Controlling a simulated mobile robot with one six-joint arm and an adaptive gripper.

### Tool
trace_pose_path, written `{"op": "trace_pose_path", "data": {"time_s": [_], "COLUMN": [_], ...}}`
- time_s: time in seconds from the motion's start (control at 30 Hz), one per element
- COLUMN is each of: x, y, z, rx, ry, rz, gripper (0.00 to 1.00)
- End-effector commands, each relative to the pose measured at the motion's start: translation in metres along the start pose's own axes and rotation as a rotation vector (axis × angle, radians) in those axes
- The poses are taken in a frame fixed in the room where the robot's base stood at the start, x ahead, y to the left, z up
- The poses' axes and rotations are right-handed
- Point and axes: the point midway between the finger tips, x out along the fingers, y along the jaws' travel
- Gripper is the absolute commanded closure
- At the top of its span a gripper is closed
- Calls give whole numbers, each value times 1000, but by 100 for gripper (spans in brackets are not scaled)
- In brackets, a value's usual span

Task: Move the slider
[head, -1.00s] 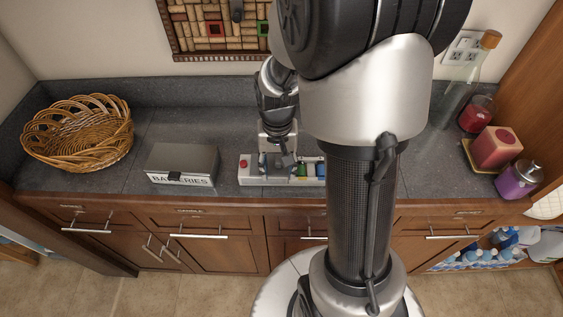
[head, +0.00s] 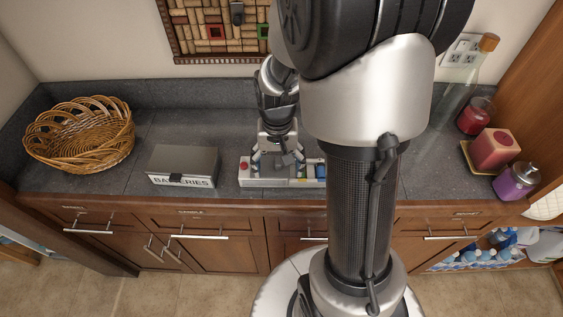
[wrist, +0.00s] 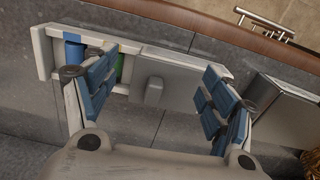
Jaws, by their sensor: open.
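A long white and grey device (head: 251,182) with a red button (head: 244,167) at its left end lies on the dark counter; its right end is hidden behind my arm. In the wrist view, the device's grey panel (wrist: 190,84) carries a small raised slider knob (wrist: 154,92). Beside the panel is an open slot holding a blue cell (wrist: 73,54) and a green cell (wrist: 121,68). My gripper (head: 278,163) is over the device. In the wrist view, my gripper (wrist: 159,64) is open, its blue-padded fingers on either side of the knob, with gaps between.
A grey box labelled BATTERIES (head: 182,166) stands left of the device, with a wicker basket (head: 78,135) farther left. At the right are a red candle (head: 494,149), a purple jar (head: 516,182) and a tall bottle (head: 466,75). The counter's front edge is close to the device.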

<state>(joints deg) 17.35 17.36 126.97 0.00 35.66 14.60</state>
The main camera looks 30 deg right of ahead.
Motion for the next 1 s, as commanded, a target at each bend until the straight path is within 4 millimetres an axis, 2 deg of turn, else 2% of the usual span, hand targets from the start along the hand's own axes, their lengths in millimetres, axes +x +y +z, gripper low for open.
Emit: {"op": "trace_pose_path", "data": {"time_s": [0.03,0.63,1.0], "x": [-8,-56,-58], "y": [0,0,0], "z": [0,0,0], "rx": [0,0,0], "ry": [1,0,0], "rz": [0,0,0], "gripper": [23,23,23]}}
